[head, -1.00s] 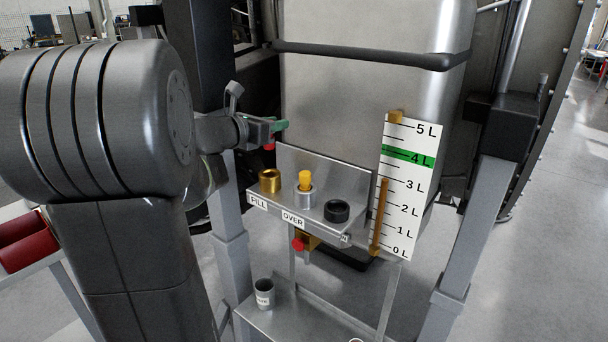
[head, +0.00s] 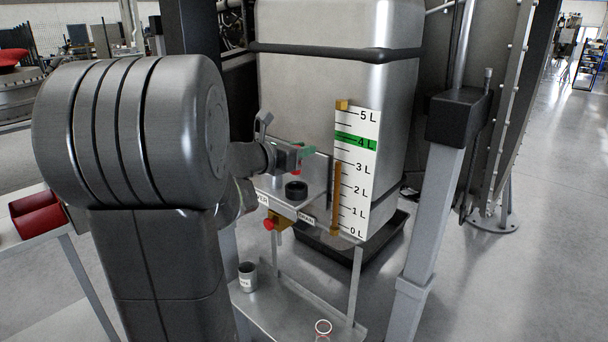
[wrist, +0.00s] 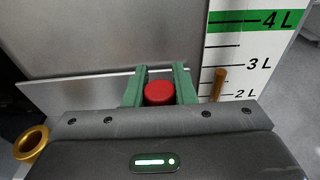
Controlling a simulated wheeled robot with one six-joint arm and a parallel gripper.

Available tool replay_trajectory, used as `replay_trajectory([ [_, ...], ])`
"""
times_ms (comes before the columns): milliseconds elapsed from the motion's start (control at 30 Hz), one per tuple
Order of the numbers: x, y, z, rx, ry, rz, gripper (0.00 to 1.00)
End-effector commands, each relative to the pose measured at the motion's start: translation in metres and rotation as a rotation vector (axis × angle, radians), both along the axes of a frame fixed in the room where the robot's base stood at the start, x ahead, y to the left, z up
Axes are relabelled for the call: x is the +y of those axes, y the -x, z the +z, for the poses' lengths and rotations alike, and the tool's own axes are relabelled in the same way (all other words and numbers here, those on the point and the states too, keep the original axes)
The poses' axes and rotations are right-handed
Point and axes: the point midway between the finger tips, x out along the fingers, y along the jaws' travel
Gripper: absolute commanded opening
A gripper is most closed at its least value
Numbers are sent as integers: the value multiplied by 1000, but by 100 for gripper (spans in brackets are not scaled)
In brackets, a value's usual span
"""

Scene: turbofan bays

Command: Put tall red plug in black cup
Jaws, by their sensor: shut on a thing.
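The tall red plug (wrist: 159,93) is held between the green fingers of my gripper (wrist: 158,86) in the wrist view; its round red top shows and its lower part is hidden. In the head view my gripper (head: 303,151) is in front of the tank, above the metal shelf. The black cup (head: 296,190) stands on that shelf, just below the gripper in the picture, with its dark opening upward. The plug is above the cup, apart from it. The black cup is hidden in the wrist view.
A gold cup (wrist: 31,142) shows at left in the wrist view. The litre gauge (head: 356,170) stands right of the shelf. A red knob (head: 269,224) sits below the shelf. A grey cup (head: 247,277) stands on a lower shelf. A grey post (head: 430,210) rises at right.

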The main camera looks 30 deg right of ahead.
Motion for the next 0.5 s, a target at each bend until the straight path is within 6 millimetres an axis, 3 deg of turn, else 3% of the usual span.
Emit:
replay_trajectory([
  [333,-1,1,-42,2,0,-2,2],
  [500,0,0,-47,-2,1,-1,2],
])
